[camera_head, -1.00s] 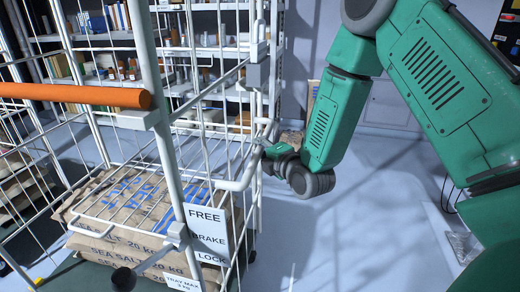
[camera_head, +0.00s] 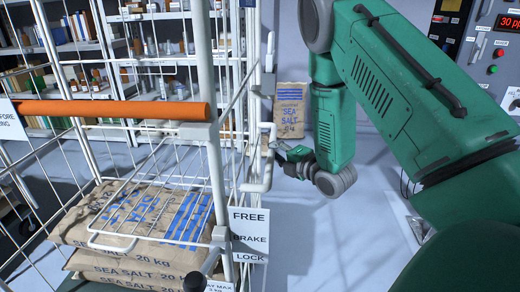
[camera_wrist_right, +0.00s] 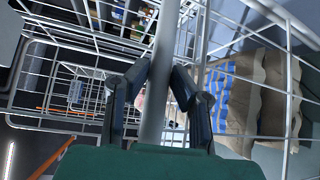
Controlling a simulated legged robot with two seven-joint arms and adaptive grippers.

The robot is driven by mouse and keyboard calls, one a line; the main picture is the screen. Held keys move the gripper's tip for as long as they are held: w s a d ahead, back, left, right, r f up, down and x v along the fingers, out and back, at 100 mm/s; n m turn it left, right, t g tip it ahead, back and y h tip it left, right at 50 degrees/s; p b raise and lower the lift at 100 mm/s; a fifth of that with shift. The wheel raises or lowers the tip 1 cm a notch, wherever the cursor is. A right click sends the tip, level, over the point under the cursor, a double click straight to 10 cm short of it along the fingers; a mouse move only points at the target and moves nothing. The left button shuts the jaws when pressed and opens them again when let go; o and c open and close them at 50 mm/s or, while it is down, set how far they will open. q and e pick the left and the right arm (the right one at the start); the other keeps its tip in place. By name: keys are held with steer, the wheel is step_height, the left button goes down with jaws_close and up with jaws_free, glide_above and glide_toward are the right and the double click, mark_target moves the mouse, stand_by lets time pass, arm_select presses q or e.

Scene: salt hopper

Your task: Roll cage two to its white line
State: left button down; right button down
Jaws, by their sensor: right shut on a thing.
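The white wire roll cage (camera_head: 213,130) fills the left of the head view, with an orange bar (camera_head: 110,109) across it. Stacked sea salt sacks (camera_head: 150,215) lie inside. My right gripper (camera_head: 280,148) is at the cage's right side, by a bent white tube. In the right wrist view its dark fingers (camera_wrist_right: 160,85) are shut on a white bar (camera_wrist_right: 158,110) of the cage. A FREE, BRAKE, LOCK sign (camera_head: 249,234) hangs at the near corner, beside a black knob (camera_head: 194,281). No white floor line shows clearly. My left gripper is out of view.
Shelves with bottles and boxes (camera_head: 150,60) stand behind the cage. A sea salt sack (camera_head: 291,108) stands upright at the back. A control panel (camera_head: 490,50) with a red display is at the far right. Grey floor (camera_head: 310,240) right of the cage looks clear.

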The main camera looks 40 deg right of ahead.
steer(key=shift+s+d+f, duration=0.25)
steer(key=shift+s+d, duration=0.1)
stand_by(0.4)
steer(key=c, duration=1.4)
jaws_free()
steer(key=shift+w+d, duration=0.1)
steer(key=s, duration=0.7)
steer(key=s+r, duration=0.1)
steer(key=s, duration=0.3)
steer(key=shift+s, duration=0.25)
steer(key=shift+a, duration=0.25)
